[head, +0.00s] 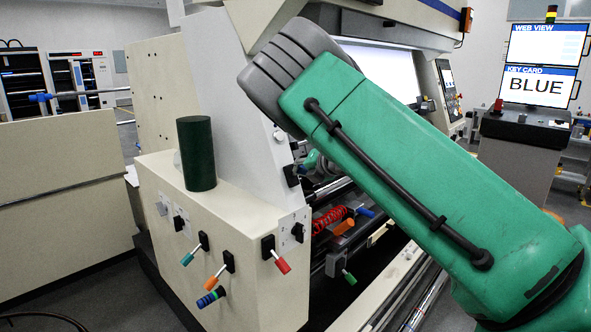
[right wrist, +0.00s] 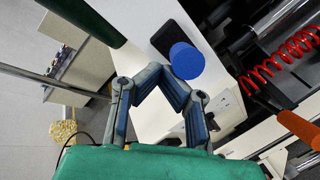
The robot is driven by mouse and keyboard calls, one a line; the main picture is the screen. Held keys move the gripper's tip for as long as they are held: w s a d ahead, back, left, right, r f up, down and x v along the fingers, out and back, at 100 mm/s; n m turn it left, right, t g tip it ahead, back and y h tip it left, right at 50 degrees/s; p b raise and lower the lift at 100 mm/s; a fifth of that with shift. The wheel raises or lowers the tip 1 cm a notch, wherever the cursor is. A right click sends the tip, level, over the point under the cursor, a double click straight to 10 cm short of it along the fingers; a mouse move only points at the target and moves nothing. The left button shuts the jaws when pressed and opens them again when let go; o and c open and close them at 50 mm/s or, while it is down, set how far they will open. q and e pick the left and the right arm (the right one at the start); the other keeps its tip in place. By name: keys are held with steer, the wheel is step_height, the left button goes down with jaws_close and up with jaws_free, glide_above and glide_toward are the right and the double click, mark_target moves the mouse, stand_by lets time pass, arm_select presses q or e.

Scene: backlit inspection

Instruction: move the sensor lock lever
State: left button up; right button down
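Several coloured-handled levers sit on the cream machine housing: teal (head: 187,259), orange (head: 211,283), blue-banded (head: 210,298) and red (head: 282,265). A green lever (head: 350,278) is lower right of them. No readable label tells me which is the sensor lock lever. In the right wrist view a blue cylindrical handle (right wrist: 186,61) on a black base stands at a pale panel. My right gripper (right wrist: 162,76) appears shut, its tips together just left of that handle in the picture. In the head view the right gripper (head: 313,161) is small and partly hidden. My left gripper is out of view.
A dark green cylinder (head: 196,153) stands on the housing, close to the gripper's side. A red coiled hose (head: 331,218) and an orange handle (head: 344,227) lie inside the machine. A screen (head: 541,86) at right reads KEY CARD BLUE.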

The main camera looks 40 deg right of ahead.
steer(key=shift+s+d+r+m+h, duration=0.15)
steer(key=shift+s+d+r+h, duration=0.05)
steer(key=shift+d, duration=0.3)
steer(key=shift+s+d+r+m+h, duration=0.15)
steer(key=shift+d+r+h, duration=0.05)
steer(key=shift+d, duration=0.25)
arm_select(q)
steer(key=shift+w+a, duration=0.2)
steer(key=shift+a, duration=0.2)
arm_select(e)
steer(key=shift+w+a+r, duration=0.1)
steer(key=shift+w+a, duration=0.1)
steer(key=shift+a, duration=0.2)
steer(key=shift+w+a+r, duration=0.1)
steer(key=shift+w+a, duration=0.05)
steer(key=shift+a, duration=0.25)
steer(key=shift+d+r, duration=0.1)
